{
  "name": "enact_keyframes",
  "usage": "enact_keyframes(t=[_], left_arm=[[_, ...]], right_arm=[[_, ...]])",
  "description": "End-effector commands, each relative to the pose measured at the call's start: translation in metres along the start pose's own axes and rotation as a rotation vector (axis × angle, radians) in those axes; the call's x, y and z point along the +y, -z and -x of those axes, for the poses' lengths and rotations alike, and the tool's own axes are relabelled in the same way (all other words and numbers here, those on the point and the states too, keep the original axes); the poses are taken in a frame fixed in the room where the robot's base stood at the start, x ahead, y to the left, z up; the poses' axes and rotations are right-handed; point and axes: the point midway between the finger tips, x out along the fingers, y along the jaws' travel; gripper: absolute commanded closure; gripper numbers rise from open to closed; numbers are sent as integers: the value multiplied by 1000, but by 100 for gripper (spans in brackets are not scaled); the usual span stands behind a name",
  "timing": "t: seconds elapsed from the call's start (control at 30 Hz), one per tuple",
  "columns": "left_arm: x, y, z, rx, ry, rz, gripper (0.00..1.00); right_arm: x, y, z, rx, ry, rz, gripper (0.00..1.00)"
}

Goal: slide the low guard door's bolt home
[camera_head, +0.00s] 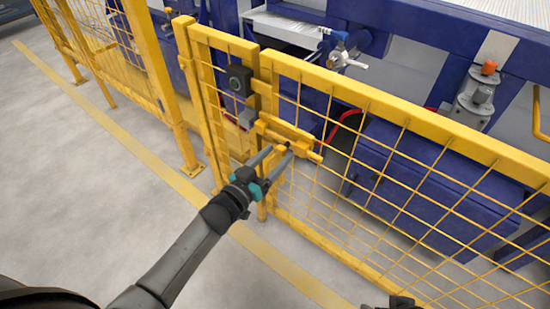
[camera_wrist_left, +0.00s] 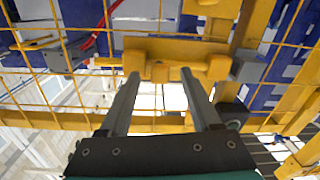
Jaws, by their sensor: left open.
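The low yellow mesh guard door (camera_head: 400,120) stands upright beside a yellow post (camera_head: 208,110). The yellow bolt assembly (camera_head: 290,133) is mounted across the door's edge, and its rod end sticks out to the right. In the left wrist view the bolt assembly (camera_wrist_left: 175,58) spans the top middle, just beyond the fingertips. My left gripper (camera_head: 279,152) is open, its two grey fingers pointing at the bolt from the near side. I cannot tell whether the fingers touch it. A dark part at the bottom edge seems to be my right gripper (camera_head: 402,302), mostly cut off.
A black lock box (camera_head: 239,80) sits on the frame above the bolt. Blue machinery (camera_head: 390,165) stands behind the fence. A fence panel (camera_head: 125,50) continues at the left. The grey floor (camera_head: 90,190) on the near side is clear, with a yellow line.

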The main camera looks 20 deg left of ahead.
Motion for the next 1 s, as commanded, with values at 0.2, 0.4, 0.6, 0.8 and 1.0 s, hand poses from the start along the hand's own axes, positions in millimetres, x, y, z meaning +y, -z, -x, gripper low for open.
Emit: enact_keyframes(t=[0.2,0.4,0.6,0.8,1.0], left_arm=[[0,0,-2,-1,0,1,36],[0,0,-2,0,0,1,45],[0,0,-2,0,0,1,67],[0,0,-2,0,0,1,90],[0,0,-2,0,0,1,100]], right_arm=[[0,1,2,3,-1,0,31],[0,1,2,3,-1,0,31],[0,1,2,4,-1,-1,31],[0,1,2,4,-1,0,31],[0,1,2,4,0,0,31]])
